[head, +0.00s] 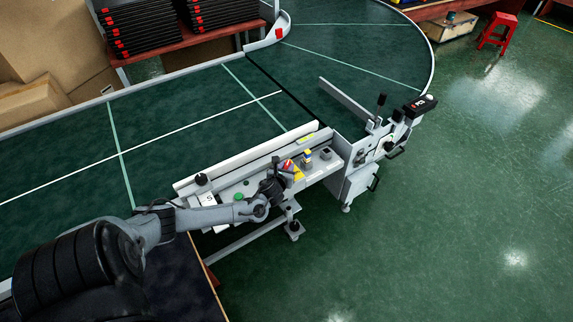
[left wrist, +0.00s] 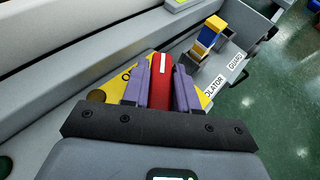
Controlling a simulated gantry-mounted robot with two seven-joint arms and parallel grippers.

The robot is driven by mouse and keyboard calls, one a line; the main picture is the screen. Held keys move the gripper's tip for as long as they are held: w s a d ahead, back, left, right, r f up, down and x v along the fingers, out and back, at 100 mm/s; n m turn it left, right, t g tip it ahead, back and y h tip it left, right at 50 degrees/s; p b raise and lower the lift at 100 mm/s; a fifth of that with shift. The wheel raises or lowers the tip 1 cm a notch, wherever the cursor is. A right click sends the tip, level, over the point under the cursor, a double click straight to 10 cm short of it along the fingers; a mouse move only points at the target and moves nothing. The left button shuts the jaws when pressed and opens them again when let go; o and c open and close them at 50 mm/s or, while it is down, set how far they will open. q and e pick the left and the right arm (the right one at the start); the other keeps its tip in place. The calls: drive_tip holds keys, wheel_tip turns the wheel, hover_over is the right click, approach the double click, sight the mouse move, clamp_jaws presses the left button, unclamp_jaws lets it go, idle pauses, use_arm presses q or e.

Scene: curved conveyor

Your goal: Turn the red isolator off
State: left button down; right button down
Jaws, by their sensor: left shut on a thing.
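The red isolator handle (left wrist: 161,82) shows in the left wrist view between the two purple finger pads, with a yellow plate (left wrist: 204,98) under it. In the head view the red isolator (head: 287,165) sits on the grey control panel beside the conveyor, partly hidden by my gripper. My left gripper (head: 279,176) is over the isolator; in the left wrist view its fingers (left wrist: 161,85) are shut on the red handle. A white mark shows at the handle's top. My right gripper is not in view.
A yellow and blue switch block (left wrist: 208,36) stands just beyond the isolator, near a "GUARD" label. Open green floor (head: 450,230) lies to the right.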

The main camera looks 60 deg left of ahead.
use_arm(q)
drive_tip(key=n+g+y, duration=0.1)
drive_tip(key=n+g+y+p, duration=0.1)
drive_tip(key=n+g+p, duration=0.1)
drive_tip(key=shift+w+d+r+n+g+y, duration=0.1)
drive_tip(key=shift+w+r+n+g+y, duration=0.05)
drive_tip(key=shift+r+n+g+y, duration=0.2)
drive_tip(key=shift+f+n+g+y+p, duration=0.2)
drive_tip(key=shift+n+g+y+p, duration=0.25)
drive_tip(key=shift+n+g, duration=0.45)
drive_tip(key=n+g, duration=0.2)
drive_tip(key=shift+f+n+g+y+b, duration=0.1)
drive_tip(key=shift+n+g+y+b, duration=0.15)
drive_tip(key=shift+g+y+b, duration=0.15)
drive_tip(key=shift+n+g+b, duration=0.55)
drive_tip(key=shift+n+g, duration=0.35)
drive_tip(key=shift+g, duration=0.05)
drive_tip(key=shift+s+f+g, duration=0.1)
drive_tip(key=shift+s+g, duration=0.1)
drive_tip(key=shift+g, duration=0.1)
drive_tip(key=c, duration=1)
unclamp_jaws()
drive_tip(key=shift+o, duration=0.2)
